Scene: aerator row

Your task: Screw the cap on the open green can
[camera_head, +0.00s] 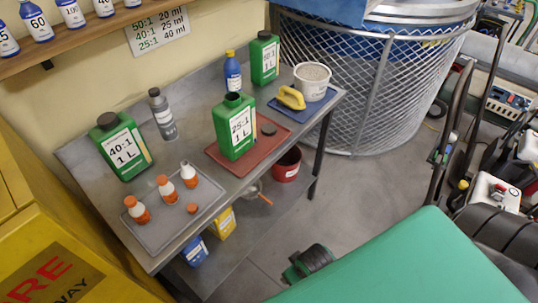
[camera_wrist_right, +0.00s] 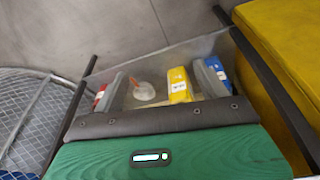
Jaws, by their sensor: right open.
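The open green can (camera_head: 236,128), labelled 25:1 1 L, stands upright with a bare neck on a red-brown tray (camera_head: 219,160) on the grey workbench. A dark round cap (camera_head: 268,129) lies flat on the tray, just right of the can. My right gripper (camera_wrist_right: 161,84) shows only in the right wrist view, its two grey fingers spread apart and empty. It points toward the bench's lower shelf, away from the can and cap, which are not in that view. My left gripper is in neither view.
Capped green cans labelled 40:1 (camera_head: 122,147) and 70:1 (camera_head: 264,59), a grey bottle (camera_head: 162,115) and a blue bottle (camera_head: 232,72) stand on the bench. A grey tray (camera_head: 165,236) holds small orange-and-white bottles. A yellow cabinet (camera_head: 50,230) borders the left.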

